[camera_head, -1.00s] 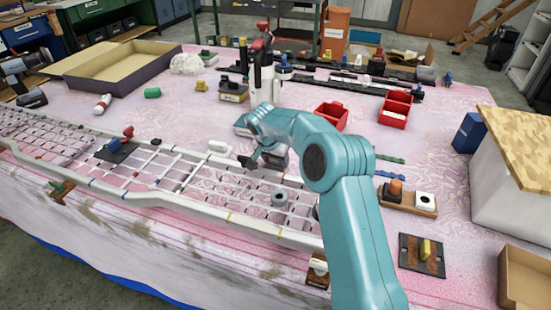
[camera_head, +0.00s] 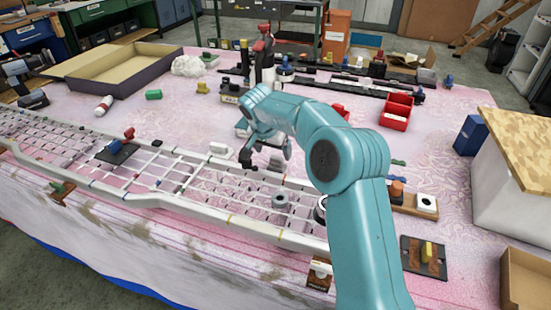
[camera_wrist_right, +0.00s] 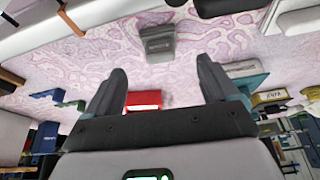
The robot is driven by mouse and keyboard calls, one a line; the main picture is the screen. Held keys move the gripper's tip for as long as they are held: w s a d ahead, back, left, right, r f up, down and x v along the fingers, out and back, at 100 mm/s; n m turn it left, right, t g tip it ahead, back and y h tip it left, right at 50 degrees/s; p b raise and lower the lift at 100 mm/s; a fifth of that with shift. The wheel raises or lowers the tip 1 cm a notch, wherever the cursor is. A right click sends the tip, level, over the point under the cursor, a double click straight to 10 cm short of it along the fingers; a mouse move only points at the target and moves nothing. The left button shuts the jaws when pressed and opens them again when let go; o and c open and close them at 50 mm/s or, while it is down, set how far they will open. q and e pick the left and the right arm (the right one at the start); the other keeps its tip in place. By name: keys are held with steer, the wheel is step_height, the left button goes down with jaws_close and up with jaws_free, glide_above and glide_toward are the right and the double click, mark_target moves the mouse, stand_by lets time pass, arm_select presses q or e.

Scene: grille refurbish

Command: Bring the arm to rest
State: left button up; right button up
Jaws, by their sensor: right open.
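My right arm, teal, comes in from the bottom right of the head view and bends left over the table. Its right gripper (camera_head: 264,160) is dark and hangs above the back edge of the white grille (camera_head: 185,187). In the right wrist view the two dark fingers of this gripper (camera_wrist_right: 162,92) stand wide apart with nothing between them. The table (camera_wrist_right: 190,65) and a red bin (camera_wrist_right: 144,98) show beyond them. My left gripper does not show in the head view.
A red bin (camera_head: 396,112) stands behind my right arm. An open cardboard box (camera_head: 110,70) is at the back left. A white block with a wooden top (camera_head: 515,185) stands at the right.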

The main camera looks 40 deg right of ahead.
steer(key=v, duration=0.9)
